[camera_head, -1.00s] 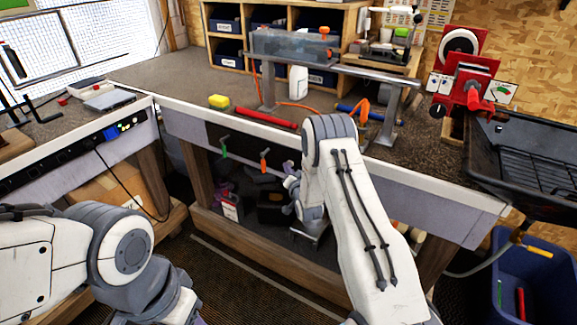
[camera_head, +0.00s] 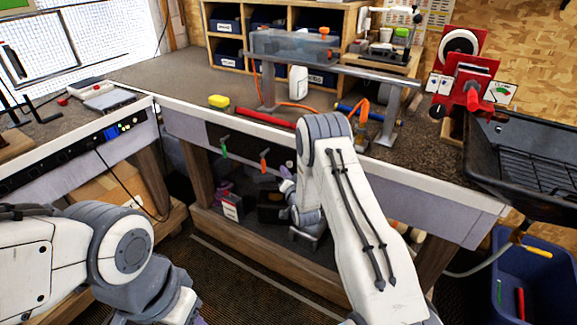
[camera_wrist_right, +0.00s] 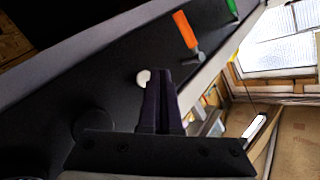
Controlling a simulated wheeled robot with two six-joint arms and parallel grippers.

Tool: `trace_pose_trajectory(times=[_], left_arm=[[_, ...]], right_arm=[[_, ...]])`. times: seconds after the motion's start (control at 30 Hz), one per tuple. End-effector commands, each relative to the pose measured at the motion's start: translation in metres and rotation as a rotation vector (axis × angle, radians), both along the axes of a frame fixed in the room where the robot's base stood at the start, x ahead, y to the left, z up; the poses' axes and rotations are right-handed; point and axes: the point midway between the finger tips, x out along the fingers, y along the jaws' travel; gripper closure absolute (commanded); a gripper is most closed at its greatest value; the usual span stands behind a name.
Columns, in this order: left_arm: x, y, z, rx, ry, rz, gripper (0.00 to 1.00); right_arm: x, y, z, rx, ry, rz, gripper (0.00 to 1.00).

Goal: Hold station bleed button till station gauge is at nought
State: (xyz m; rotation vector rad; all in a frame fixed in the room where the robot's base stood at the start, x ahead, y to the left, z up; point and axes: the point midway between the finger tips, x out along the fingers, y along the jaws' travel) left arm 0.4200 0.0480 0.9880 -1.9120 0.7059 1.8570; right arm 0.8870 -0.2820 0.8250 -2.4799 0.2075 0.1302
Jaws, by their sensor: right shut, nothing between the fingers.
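A dark panel (camera_head: 238,150) under the front of the bench carries a green lever (camera_head: 224,147), an orange lever (camera_head: 264,160) and a small pale round button (camera_head: 289,164). In the right wrist view the pale button (camera_wrist_right: 143,77) sits just left of the fingertips. My right gripper (camera_head: 285,174) is shut and empty, slightly below the button; its dark fingers also show in the wrist view (camera_wrist_right: 160,75). I cannot tell contact, but the button is not covered. A small dial (camera_head: 502,91) with a green mark stands at far right; its reading is too small. My left gripper is out of view.
A black tray (camera_head: 530,165) stands at right above a blue bin (camera_head: 545,265). A lower shelf with boxes lies beneath the panel.

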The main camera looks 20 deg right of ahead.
Motion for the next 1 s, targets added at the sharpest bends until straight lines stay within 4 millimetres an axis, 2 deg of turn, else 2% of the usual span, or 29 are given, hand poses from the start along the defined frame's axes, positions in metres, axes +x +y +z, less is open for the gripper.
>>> trace_pose_trajectory(times=[0.43, 1.0], left_arm=[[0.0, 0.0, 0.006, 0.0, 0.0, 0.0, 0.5], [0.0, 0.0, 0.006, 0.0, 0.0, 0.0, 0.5]], right_arm=[[-0.026, 0.034, 0.0, 0.0, 0.002, 0.001, 1.0], [-0.029, 0.038, 0.0, -0.001, 0.001, 0.001, 1.0]])
